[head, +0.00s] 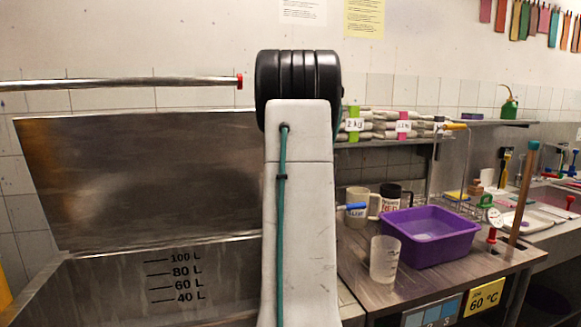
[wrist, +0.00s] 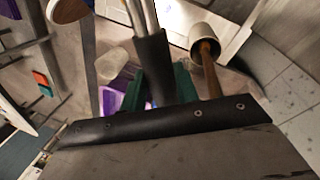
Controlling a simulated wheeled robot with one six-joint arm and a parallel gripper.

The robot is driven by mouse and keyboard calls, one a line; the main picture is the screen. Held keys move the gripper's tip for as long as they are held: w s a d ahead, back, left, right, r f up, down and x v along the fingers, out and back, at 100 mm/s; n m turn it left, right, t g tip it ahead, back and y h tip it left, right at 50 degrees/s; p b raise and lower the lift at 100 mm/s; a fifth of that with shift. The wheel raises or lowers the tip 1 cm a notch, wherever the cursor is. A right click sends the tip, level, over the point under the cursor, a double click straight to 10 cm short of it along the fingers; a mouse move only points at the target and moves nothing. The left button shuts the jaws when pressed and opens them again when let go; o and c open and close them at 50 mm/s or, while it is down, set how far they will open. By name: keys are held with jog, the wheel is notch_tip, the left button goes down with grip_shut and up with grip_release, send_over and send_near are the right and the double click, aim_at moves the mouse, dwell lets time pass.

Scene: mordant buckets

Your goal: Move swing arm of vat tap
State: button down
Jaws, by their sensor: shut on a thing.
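In the wrist view, my gripper (wrist: 160,88) has its dark green fingers closed on a black sleeve (wrist: 151,62). The sleeve sits on a bright steel tube (wrist: 141,15), which looks like the tap's swing arm, and the tube runs out of the top of the picture. In the head view, my own arm stands in the middle and hides my gripper and the sleeve. A level steel pipe (head: 120,83) with a red end runs in from the left above the vat (head: 90,285). I cannot tell how it joins the held tube.
Right of my arm, a purple basin (head: 428,238) and a clear beaker (head: 385,260) stand on the bench, with mugs (head: 358,202) behind. Packets (head: 378,125) lie on a shelf. In the wrist view, a brown handle with a pale cup-shaped head (wrist: 213,38) is close beside my fingers.

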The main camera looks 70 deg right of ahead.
jog(key=shift+w, duration=0.2)
dwell(0.3)
jog(key=c, duration=1.1)
grip_release()
jog(key=shift+o, duration=0.2)
notch_tip(320, 180, up, 8)
jog(key=w, duration=0.1)
jog(key=shift+w+d+f, duration=0.15)
jog(key=shift+w+d, duration=0.1)
jog(key=shift+d, duration=0.05)
